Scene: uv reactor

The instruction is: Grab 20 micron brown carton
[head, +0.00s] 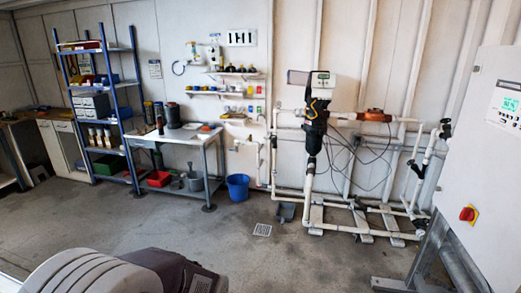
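I cannot make out a carton marked 20 micron; any labels are too small to read at this distance. A blue shelf rack (133,83) at the left holds several boxes and bottles. A small brownish item (84,64) sits on its upper part, but I cannot tell whether it is a carton. Neither of my grippers shows in the head view.
A workbench (180,137) with dark cylinders stands right of the rack. A blue bucket (238,187) stands on the floor. White piping (345,228) and a grey cabinet (490,165) occupy the right. The middle floor (180,235) is largely clear.

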